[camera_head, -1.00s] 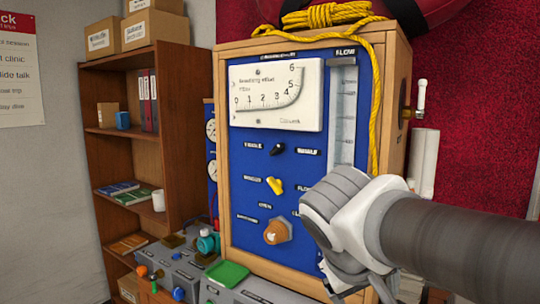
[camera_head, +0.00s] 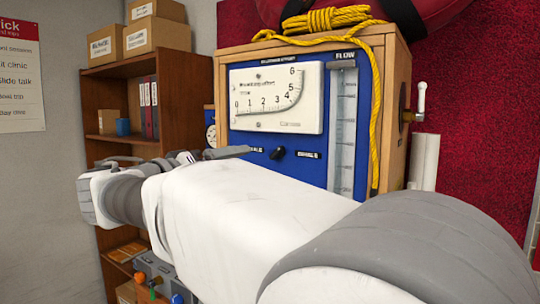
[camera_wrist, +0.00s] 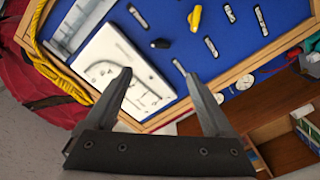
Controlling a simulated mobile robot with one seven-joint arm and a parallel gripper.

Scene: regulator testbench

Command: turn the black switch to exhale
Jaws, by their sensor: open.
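The black switch (camera_head: 277,153) is on the blue panel (camera_head: 350,75) below the gauge. A white label stands on each side of it; the right label (camera_head: 308,155) seems to read exhale, and the left is partly covered by my gripper. I cannot tell exactly where the switch points. In the wrist view, where the panel is turned, the black switch (camera_wrist: 160,43) lies beyond the gap between my fingers. My gripper (camera_wrist: 158,73) is open and empty, apart from the switch.
The gauge (camera_head: 275,97) and a flow tube (camera_head: 343,120) are above and beside the switch. A yellow rope (camera_head: 377,120) hangs down the wooden case. A yellow switch (camera_wrist: 195,18) shows in the wrist view. My arm hides the lower panel. A shelf (camera_head: 110,70) stands left.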

